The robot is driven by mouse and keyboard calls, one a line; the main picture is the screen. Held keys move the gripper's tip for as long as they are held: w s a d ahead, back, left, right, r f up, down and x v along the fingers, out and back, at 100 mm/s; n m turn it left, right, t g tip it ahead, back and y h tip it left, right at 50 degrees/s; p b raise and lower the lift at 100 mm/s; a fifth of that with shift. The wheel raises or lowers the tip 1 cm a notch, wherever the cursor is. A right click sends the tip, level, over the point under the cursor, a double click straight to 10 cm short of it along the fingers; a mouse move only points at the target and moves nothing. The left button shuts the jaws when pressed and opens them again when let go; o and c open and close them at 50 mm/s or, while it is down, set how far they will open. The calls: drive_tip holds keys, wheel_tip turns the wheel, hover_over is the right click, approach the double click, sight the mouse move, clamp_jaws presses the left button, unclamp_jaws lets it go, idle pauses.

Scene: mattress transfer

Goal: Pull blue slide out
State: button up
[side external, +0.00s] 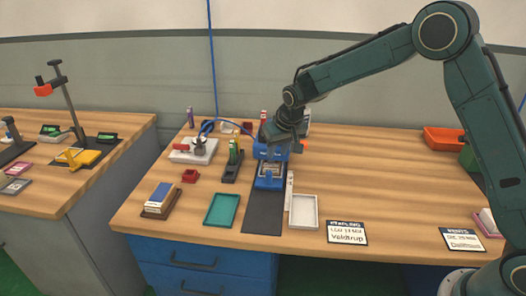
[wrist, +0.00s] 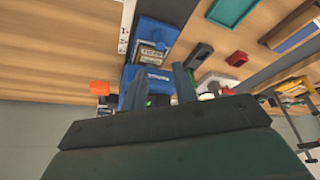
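A blue device (side external: 268,150) stands at the back end of a dark mat (side external: 263,215) on the wooden table. Its blue slide (side external: 270,179) lies in front of it, with a light label-like insert. In the wrist view the slide (wrist: 156,36) shows above the blue body (wrist: 146,74), and the picture is upside down. My gripper (side external: 284,138) is above and beside the device body, partly covering it in the side view. In the wrist view its two fingers (wrist: 161,88) are spread apart with no object visibly held. Whether they touch the device is unclear.
A white tray (side external: 304,212) and a white ruler-like strip (side external: 289,190) lie right of the mat. A teal tray (side external: 222,210) and a dark holder (side external: 232,168) stand left. An orange bin (side external: 443,140) is back right. The table's middle right is clear.

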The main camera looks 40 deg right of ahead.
sight(270, 173)
drive_tip(key=shift+x, duration=6.85)
drive_tip(key=shift+s+d, duration=0.1)
clamp_jaws()
